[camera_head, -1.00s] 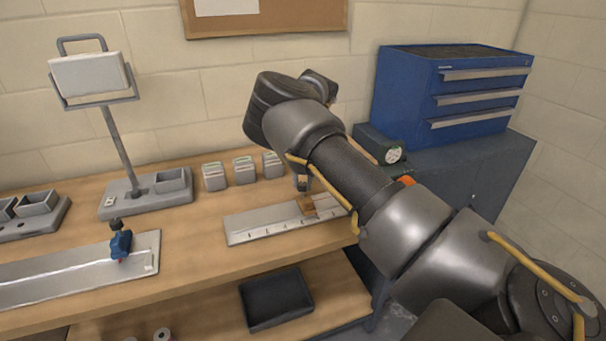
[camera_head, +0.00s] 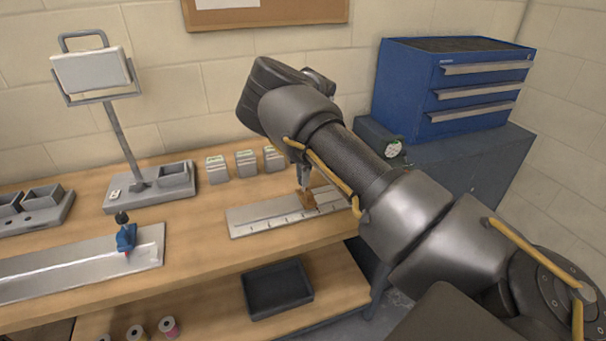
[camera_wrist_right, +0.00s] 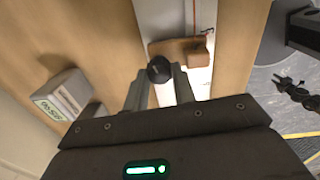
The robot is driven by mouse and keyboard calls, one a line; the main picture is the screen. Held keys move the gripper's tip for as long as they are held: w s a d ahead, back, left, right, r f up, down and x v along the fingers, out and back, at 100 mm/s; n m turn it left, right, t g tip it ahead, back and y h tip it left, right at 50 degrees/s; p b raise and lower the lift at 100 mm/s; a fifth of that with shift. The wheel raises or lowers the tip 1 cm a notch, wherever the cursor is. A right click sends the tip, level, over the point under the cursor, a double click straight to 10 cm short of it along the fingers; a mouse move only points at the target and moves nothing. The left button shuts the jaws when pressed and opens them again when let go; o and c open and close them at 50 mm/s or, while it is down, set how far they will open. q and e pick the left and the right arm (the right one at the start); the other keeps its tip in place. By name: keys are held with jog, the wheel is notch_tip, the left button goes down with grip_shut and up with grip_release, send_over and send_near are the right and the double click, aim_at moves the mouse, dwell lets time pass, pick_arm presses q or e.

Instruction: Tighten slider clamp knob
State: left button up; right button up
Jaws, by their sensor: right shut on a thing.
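The slider clamp is a small brown block (camera_head: 307,199) on a pale ruled rail (camera_head: 262,222) at the right of the bench. In the right wrist view the brown block (camera_wrist_right: 181,47) spans the rail, and a round black knob (camera_wrist_right: 159,69) shows in front of it. My right gripper (camera_head: 303,185) reaches down to the clamp, partly hidden by its arm in the head view. In the right wrist view its two fingers (camera_wrist_right: 160,84) are closed on the black knob. My left gripper is not in view.
A blue clamp (camera_head: 126,238) with a black knob sits on a longer rail at left. Several grey boxes (camera_head: 246,163) stand behind the ruled rail. A lamp stand (camera_head: 140,185), a blue drawer cabinet (camera_head: 450,90) and a black tray (camera_head: 277,288) on the lower shelf surround the area.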

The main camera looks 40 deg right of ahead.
jog(key=shift+w+m, duration=0.1)
jog(key=shift+m, duration=1.4)
jog(key=o, duration=1)
jog(key=shift+r, duration=0.1)
notch_tip(320, 180, up, 11)
jog(key=b, duration=0.1)
jog(key=shift+s+a+b, duration=0.15)
jog(key=shift+s+b, duration=0.1)
jog(key=shift+b, duration=0.1)
jog(key=shift+f, duration=0.25)
